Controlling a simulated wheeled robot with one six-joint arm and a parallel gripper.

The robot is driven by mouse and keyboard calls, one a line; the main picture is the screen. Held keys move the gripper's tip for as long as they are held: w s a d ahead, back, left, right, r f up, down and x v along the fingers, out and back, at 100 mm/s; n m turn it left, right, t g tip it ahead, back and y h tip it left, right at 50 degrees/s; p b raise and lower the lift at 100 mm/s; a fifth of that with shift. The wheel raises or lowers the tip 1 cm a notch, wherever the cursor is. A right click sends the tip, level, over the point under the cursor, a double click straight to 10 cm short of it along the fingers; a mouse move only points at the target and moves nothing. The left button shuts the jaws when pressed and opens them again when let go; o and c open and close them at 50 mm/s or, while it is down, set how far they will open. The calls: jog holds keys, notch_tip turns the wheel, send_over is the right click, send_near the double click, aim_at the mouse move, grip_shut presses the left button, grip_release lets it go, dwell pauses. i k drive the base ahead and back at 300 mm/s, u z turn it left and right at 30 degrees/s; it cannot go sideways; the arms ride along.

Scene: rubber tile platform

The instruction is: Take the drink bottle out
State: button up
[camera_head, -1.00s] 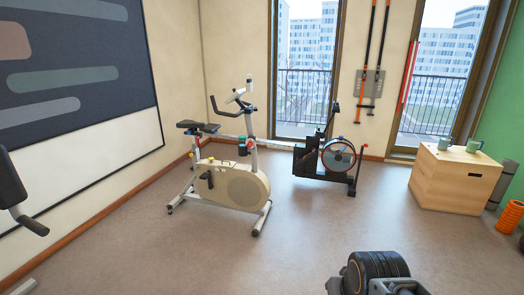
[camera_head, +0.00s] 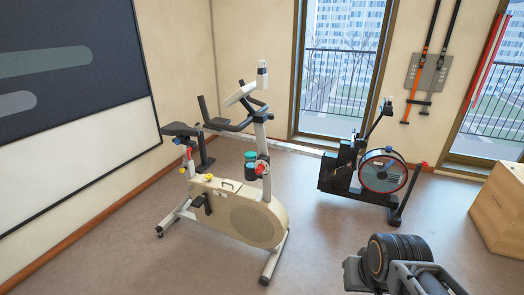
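Part of my arm shows at the bottom right, well in front of and apart from the bike. My gripper's fingers do not show.
A black rowing-type machine (camera_head: 365,178) stands right of the bike, by the window. A wooden box (camera_head: 502,212) is at the right edge. The wall with a dark panel (camera_head: 70,75) is to the left. The floor (camera_head: 120,265) in front of the bike is clear.

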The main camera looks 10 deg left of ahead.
aim_at(251, 165)
jog(key=i, duration=0.25)
jog(key=u, duration=1.8)
jog(key=i, duration=3)
jog(key=z, duration=1.1)
